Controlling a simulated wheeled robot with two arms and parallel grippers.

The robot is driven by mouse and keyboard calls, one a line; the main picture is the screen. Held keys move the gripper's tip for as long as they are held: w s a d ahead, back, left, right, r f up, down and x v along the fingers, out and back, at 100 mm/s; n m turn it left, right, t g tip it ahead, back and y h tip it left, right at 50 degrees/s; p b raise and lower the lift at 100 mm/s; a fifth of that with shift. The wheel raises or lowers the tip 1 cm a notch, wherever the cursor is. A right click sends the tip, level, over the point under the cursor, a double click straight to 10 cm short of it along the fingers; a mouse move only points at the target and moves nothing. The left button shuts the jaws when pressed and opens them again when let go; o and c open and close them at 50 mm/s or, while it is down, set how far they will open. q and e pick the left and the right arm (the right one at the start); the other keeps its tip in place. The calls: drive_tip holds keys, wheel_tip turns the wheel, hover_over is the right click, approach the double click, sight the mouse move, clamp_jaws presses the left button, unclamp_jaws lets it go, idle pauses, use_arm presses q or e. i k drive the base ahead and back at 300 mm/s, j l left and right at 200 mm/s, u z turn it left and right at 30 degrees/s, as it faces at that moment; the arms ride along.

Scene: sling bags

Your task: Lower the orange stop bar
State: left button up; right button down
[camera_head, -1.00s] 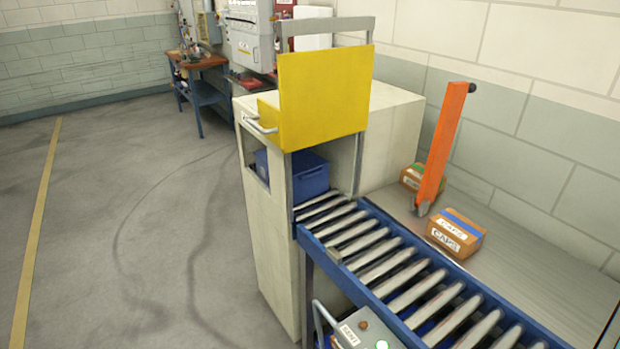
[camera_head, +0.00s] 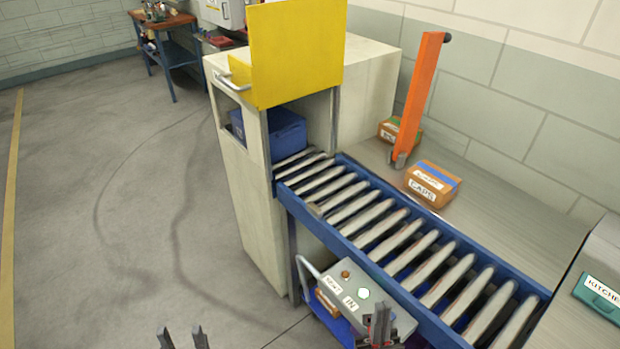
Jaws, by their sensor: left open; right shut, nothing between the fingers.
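The orange stop bar (camera_head: 419,95) stands raised, nearly upright with a slight tilt, on a grey pivot at the far side of the roller conveyor (camera_head: 375,222). A dark knob is at its top end. My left gripper (camera_head: 183,338) shows at the bottom edge, open and empty, over the floor left of the conveyor. My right gripper (camera_head: 380,322) is shut with nothing in it, in front of the control box. Both grippers are well apart from the bar.
A cream cabinet with a raised yellow door (camera_head: 298,55) holds a blue bin (camera_head: 283,133) at the conveyor's far end. A CAPS box (camera_head: 431,184) and another box (camera_head: 388,131) lie beside the bar. A control box (camera_head: 358,291) stands near. A grey unit is at right.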

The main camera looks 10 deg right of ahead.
sight(431, 43)
drive_tip(key=i+j+z, duration=0.1)
drive_tip(key=z, duration=0.4)
drive_tip(key=j+z, duration=0.15)
drive_tip(key=z, duration=0.3)
drive_tip(key=i+j+z, duration=0.1)
drive_tip(key=z, duration=0.4)
drive_tip(key=j+z, duration=0.2)
drive_tip(key=j, duration=0.45)
drive_tip(key=j+z, duration=0.15)
drive_tip(key=j, duration=0.55)
drive_tip(key=k+j+z, duration=0.2)
drive_tip(key=j, duration=0.45)
drive_tip(key=i, duration=0.05)
